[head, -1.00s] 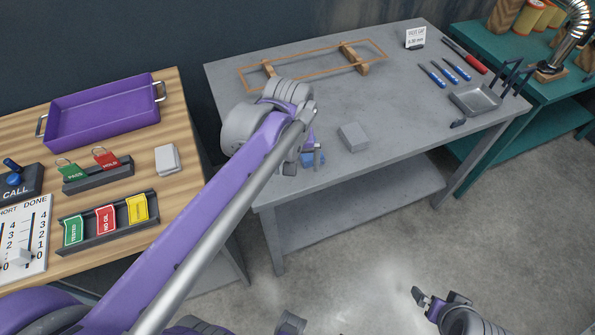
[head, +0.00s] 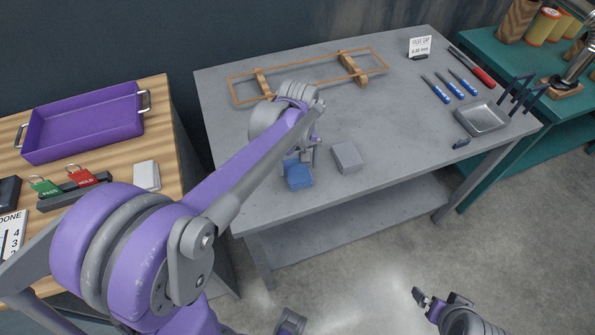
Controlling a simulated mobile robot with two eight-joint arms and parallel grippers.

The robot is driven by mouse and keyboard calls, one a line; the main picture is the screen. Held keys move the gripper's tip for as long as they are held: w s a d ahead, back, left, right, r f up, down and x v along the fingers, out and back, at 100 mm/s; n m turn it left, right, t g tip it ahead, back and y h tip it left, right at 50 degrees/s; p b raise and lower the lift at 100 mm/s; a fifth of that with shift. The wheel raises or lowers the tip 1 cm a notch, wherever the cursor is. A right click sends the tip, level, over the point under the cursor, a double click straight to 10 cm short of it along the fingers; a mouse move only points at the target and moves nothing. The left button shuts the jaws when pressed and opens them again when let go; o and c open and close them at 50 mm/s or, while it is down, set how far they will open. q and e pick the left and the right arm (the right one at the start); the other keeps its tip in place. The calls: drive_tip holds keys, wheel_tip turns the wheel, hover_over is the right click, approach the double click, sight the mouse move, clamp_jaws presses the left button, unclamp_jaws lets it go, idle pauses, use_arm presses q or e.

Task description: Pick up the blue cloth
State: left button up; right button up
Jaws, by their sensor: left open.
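The blue cloth (head: 299,177) is a small folded square at the front left of the grey metal table (head: 390,125). My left gripper (head: 304,156) is open, just behind the cloth in the picture and partly hidden by its own wrist. I cannot tell whether its fingers touch the cloth. My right gripper (head: 428,299) hangs low at the bottom right over the floor, away from the table; its jaw opening is unclear.
A grey block (head: 347,157) sits just right of the cloth. A wooden frame (head: 304,93) lies at the back, with blue-handled tools (head: 436,90) and a metal tray (head: 481,119) to the right. A purple tray (head: 84,124) stands on the wooden table at left.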

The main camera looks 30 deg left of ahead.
sight(298, 171)
use_arm(q)
wheel_tip(298, 171, down, 2)
drive_tip(key=shift+f, duration=0.1)
drive_tip(key=c, duration=1.2)
wheel_tip(298, 171, up, 10)
drive_tip(key=shift+r+p, duration=0.15)
drive_tip(key=shift+p, duration=0.2)
drive_tip(key=o, duration=0.9)
drive_tip(key=c, duration=0.7)
